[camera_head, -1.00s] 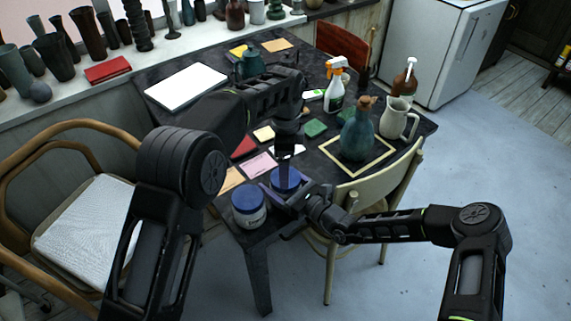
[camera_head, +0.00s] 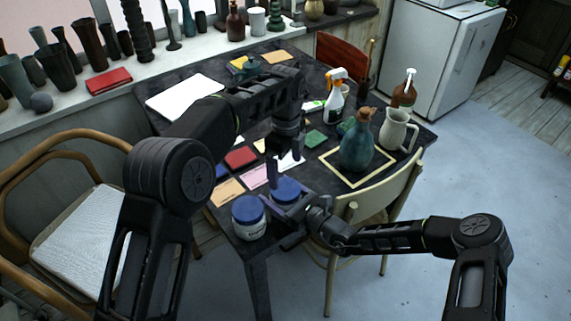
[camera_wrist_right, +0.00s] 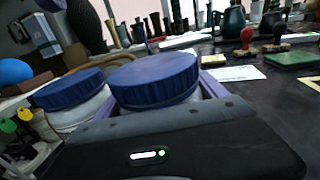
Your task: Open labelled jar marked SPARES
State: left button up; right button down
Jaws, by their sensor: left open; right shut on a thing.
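Two white jars with blue lids stand side by side at the near corner of the dark table. The right jar (camera_head: 287,187) is between the fingers of my right gripper (camera_head: 291,209), which is shut on its body. In the right wrist view this jar (camera_wrist_right: 155,82) shows its ribbed blue lid on top. The left jar (camera_head: 248,211) stands free beside it, lid on; its label is too small to read. I cannot tell which jar says SPARES. My left gripper (camera_head: 286,165) is open, pointing down just above the held jar's lid, apparently empty.
A teal bottle (camera_head: 357,147) stands right of the jars, with a cream pitcher (camera_head: 396,130) and a spray bottle (camera_head: 335,100) close by. Cards lie behind the jars. A cream chair (camera_head: 380,200) stands close on the right, a wooden armchair (camera_head: 80,225) on the left.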

aim_at(285, 188)
pick_arm(q)
notch_tip(285, 188, down, 8)
jog(key=shift+r, duration=0.15)
dwell(0.3)
jog(key=c, duration=1.5)
jog(key=shift+o, duration=0.2)
jog(key=n, duration=0.7)
jog(key=shift+r, duration=0.1)
jog(key=o, duration=1.5)
jog(key=shift+o, duration=0.2)
